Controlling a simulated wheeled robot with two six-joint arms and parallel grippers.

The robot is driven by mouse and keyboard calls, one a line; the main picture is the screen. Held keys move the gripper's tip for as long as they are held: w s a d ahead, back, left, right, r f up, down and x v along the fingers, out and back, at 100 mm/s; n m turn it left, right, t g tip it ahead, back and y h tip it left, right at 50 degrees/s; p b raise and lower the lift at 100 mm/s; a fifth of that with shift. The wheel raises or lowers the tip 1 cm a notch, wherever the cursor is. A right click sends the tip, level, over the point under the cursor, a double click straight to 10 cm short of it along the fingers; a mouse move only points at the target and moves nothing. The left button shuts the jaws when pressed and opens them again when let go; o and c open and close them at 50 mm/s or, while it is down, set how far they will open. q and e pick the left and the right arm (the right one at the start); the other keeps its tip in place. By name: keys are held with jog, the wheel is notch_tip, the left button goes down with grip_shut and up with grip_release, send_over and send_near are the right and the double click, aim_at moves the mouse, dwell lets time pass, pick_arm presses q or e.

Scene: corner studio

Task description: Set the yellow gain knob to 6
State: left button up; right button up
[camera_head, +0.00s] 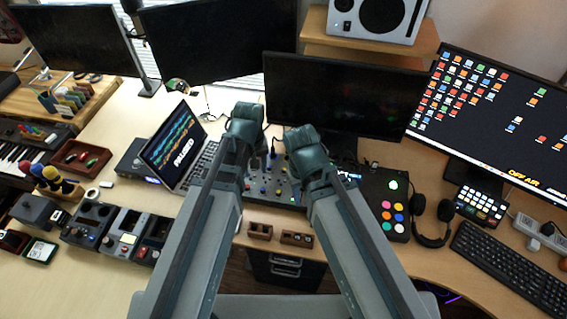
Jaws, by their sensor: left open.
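A dark mixer panel (268,178) with rows of small coloured knobs lies on the desk between my two forearms. The yellow gain knob is too small to single out surely among them, and its pointer and scale cannot be read. My left gripper (252,162) is at the panel's upper left, largely hidden by its own wrist, and is open. I cannot tell whether it touches a knob. My right arm reaches to the panel's right side. Its wrist covers part of the panel, and its fingers are hidden.
A laptop (172,146) reading PAUSED stands left of the mixer. A black pad with coloured buttons (388,207) and headphones (433,221) are to the right. A dark monitor (338,100) stands behind. Small wooden boxes (296,239) sit at the front edge.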

pick_arm(q)
jog(key=w+d+f+n+b, duration=0.1)
jog(key=w+d+f+n, duration=0.1)
jog(key=w+d+n, duration=0.3)
jog(key=n+b, duration=0.1)
jog(key=n, duration=0.4)
send_over(284, 170)
jog(key=shift+s+a+f, duration=0.2)
jog(key=shift+f, duration=0.15)
pick_arm(e)
jog(key=f, duration=0.1)
jog(key=w+f, duration=0.1)
jog(key=shift+f, duration=0.4)
pick_arm(q)
jog(key=shift+f+b, duration=0.1)
jog(key=shift+b, duration=0.2)
pick_arm(e)
jog(key=shift+f, duration=0.1)
pick_arm(q)
jog(key=f+b, duration=1.3)
jog(key=shift+w+d+f+b, duration=0.2)
jog(key=shift+w+f+b, duration=0.1)
jog(key=shift+w, duration=0.05)
pick_arm(e)
notch_tip(284, 170, down, 14)
jog(key=shift+r, duration=0.2)
pick_arm(q)
jog(key=shift+r, duration=0.1)
pick_arm(e)
jog(key=shift+r, duration=0.1)
